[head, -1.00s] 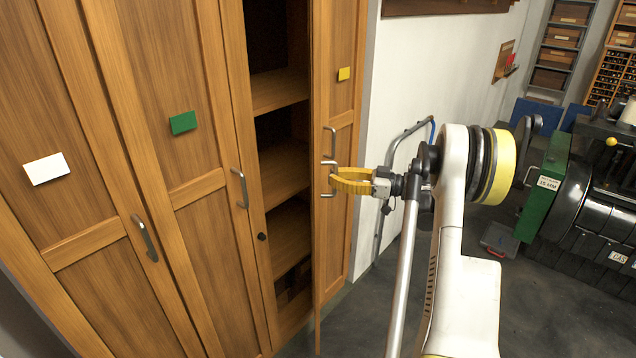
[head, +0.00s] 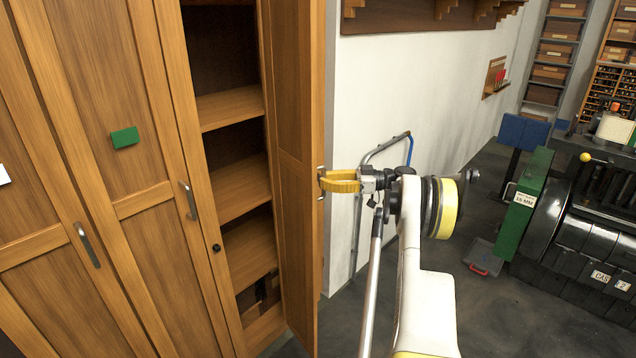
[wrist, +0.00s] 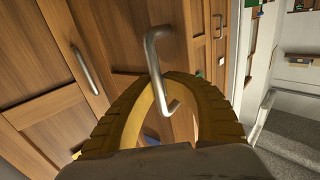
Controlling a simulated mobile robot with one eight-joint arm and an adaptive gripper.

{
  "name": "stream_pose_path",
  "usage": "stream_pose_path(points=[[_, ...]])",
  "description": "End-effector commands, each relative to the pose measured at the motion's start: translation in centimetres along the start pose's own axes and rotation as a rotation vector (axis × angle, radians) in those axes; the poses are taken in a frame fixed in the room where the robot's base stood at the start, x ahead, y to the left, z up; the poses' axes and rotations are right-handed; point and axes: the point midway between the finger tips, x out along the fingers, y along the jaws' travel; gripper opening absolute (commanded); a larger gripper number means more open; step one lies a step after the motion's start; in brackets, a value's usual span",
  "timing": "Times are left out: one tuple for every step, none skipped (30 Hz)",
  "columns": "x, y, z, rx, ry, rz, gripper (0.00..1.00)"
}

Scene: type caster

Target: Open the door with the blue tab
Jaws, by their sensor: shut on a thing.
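The wooden locker door (head: 296,190) stands ajar, swung outward, with its inner face towards the head camera. Its outer face and any blue tab on it are hidden in the head view. My gripper (head: 324,183) has yellow fingers and is shut on the door's metal handle, by the door's free edge. In the wrist view the handle (wrist: 157,55) passes between the fingertips of my gripper (wrist: 165,82).
The opened compartment shows wooden shelves (head: 232,108). To its left are closed doors, one with a green tab (head: 125,137), one with a white tab (head: 4,175). A pale wall (head: 400,90) and a tubular frame (head: 360,200) stand right. Dark machinery (head: 565,210) is further right.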

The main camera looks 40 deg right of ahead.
Motion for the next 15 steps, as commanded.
stream_pose_path(points=[[-0.30, 0.00, 0.20, 0.001, -0.004, -0.001, 0.00], [-0.32, 0.02, 0.20, 0.001, -0.004, -0.002, 0.00], [-0.34, 0.04, 0.20, 0.001, -0.004, -0.003, 0.00], [-0.35, 0.04, 0.20, 0.001, -0.004, -0.003, 0.00], [-0.35, 0.04, 0.21, 0.001, -0.004, -0.003, 0.00], [-0.35, 0.04, 0.21, 0.001, -0.004, -0.003, 0.00], [-0.35, 0.04, 0.21, 0.001, -0.004, -0.003, 0.00], [-0.34, 0.03, 0.21, 0.001, -0.004, -0.003, 0.00], [-0.34, 0.03, 0.21, 0.001, -0.004, -0.003, 0.00], [-0.34, 0.03, 0.21, 0.001, -0.004, -0.003, 0.00], [-0.33, 0.02, 0.21, 0.001, -0.004, -0.003, 0.00], [-0.33, 0.02, 0.22, 0.001, -0.004, -0.003, 0.00], [-0.33, 0.02, 0.22, 0.001, -0.004, -0.003, 0.15], [-0.33, 0.02, 0.21, 0.001, -0.004, -0.003, 0.24], [-0.31, 0.03, 0.20, 0.001, -0.003, -0.003, 0.34]])
